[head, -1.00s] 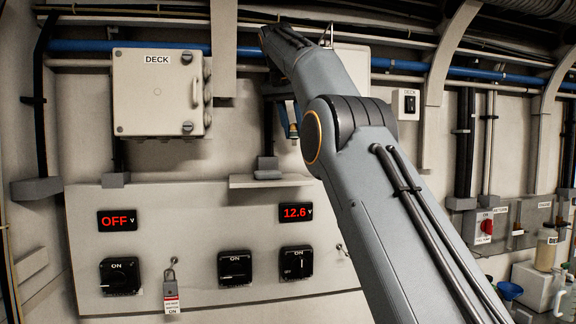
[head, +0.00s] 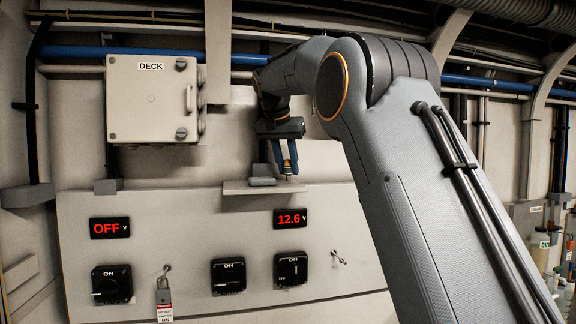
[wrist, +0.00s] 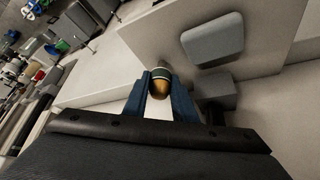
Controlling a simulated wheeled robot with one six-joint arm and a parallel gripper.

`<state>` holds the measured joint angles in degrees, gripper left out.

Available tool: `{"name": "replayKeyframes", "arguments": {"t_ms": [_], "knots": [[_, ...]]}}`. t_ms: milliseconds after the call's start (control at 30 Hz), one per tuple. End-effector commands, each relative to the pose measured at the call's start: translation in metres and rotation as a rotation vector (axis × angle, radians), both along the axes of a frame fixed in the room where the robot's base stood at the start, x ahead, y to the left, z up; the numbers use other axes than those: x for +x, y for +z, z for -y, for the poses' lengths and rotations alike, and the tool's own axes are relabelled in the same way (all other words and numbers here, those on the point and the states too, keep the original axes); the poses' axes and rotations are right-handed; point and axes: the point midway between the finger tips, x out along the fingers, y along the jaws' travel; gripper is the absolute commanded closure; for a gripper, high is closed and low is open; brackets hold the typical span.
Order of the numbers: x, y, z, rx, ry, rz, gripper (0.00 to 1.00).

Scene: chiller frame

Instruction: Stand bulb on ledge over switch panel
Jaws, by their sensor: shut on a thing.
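My gripper (head: 285,163) points down over the right part of the ledge (head: 240,188), which juts out above the switch panel (head: 190,240). In the wrist view, its blue fingers (wrist: 160,98) are shut on the bulb (wrist: 160,86), which has an amber, rounded body and a dark band with a light edge. In the head view the bulb's lower end (head: 291,178) shows small below the fingertips, at or just above the ledge's top. I cannot tell whether it touches. The fingers hide most of the bulb.
A grey block (head: 262,175) stands on the ledge just left of my gripper. A DECK box (head: 153,98) hangs on the wall at upper left. The panel carries black switches (head: 228,275) and red displays (head: 290,218). The ledge's left part looks clear.

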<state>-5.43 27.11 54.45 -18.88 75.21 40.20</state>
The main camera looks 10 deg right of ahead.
Motion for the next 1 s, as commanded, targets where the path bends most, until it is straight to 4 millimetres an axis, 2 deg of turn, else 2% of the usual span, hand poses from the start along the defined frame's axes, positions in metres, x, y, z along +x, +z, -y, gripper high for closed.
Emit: {"name": "replayKeyframes", "arguments": {"t_ms": [433, 467, 567, 867, 1000], "knots": [[0.000, -0.007, 0.000, 0.000, 0.000, 0.000, 1.00], [0.000, -0.007, 0.000, 0.000, 0.000, 0.000, 0.72], [0.000, -0.006, 0.000, 0.000, 0.000, 0.000, 0.57], [0.000, -0.005, 0.000, 0.000, 0.000, 0.000, 0.57], [-0.002, 0.003, -0.002, 0.000, 0.001, 0.003, 0.57]]}}
